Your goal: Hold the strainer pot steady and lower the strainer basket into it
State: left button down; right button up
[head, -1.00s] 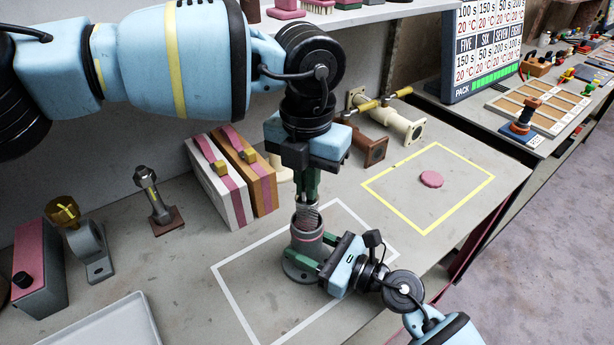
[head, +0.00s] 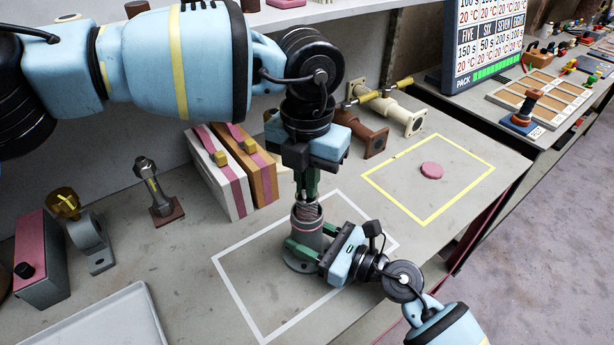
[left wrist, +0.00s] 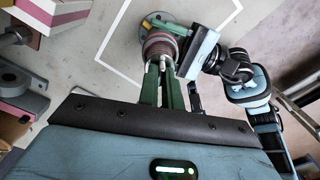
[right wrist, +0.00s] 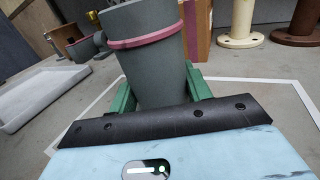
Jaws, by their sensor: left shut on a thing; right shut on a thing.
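The strainer pot (head: 302,240) is a grey cylinder with a pink band and a flanged foot, upright inside the white outlined square. It fills the middle of the right wrist view (right wrist: 143,55). My right gripper (head: 308,246) is shut around its body from the side, green fingers on either side. The strainer basket (head: 307,211) is a coiled, reddish mesh piece at the pot's mouth, partly inside it. It also shows in the left wrist view (left wrist: 160,47). My left gripper (head: 306,192) points down above the pot, shut on the basket's top. The basket's lower part is hidden inside the pot.
White and orange cases (head: 232,175) stand close behind the pot at the left. Brown and cream pipe pieces (head: 366,137) lie behind at the right. A pink disc (head: 431,170) lies in the yellow outline. A pale tray (head: 105,325) is at front left.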

pick_arm(q)
jog(key=c, duration=1.5)
grip_release()
jog(key=shift+r, duration=0.1)
notch_tip(320, 180, up, 12)
